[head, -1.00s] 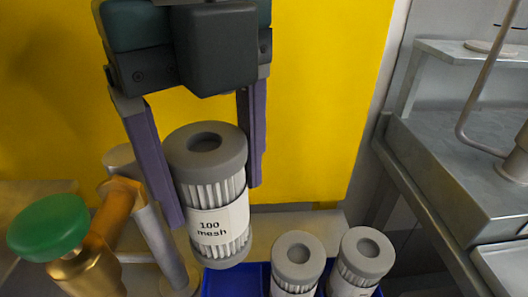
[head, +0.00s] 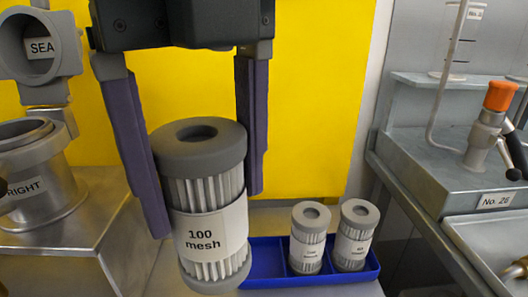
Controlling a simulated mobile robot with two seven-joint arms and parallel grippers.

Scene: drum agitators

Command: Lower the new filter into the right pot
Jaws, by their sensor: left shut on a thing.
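The new filter (head: 203,200) is a grey-capped pleated cylinder labelled "100 mesh". My left gripper (head: 205,215) has one purple finger on each side of it, shut on it, and holds it roughly upright, tilted a little. The right pot (head: 40,185), labelled "RIGHT", stands at the left of the head view with its round mouth partly in view. The filter is to the right of the pot and apart from it. My right gripper is not in view.
A blue tray (head: 345,277) holds two smaller-looking filters (head: 308,238) and (head: 354,235). A hinged part labelled "SEA" (head: 40,45) stands above the pot. A steel bench (head: 450,150) with an orange-capped valve (head: 500,96) is at right.

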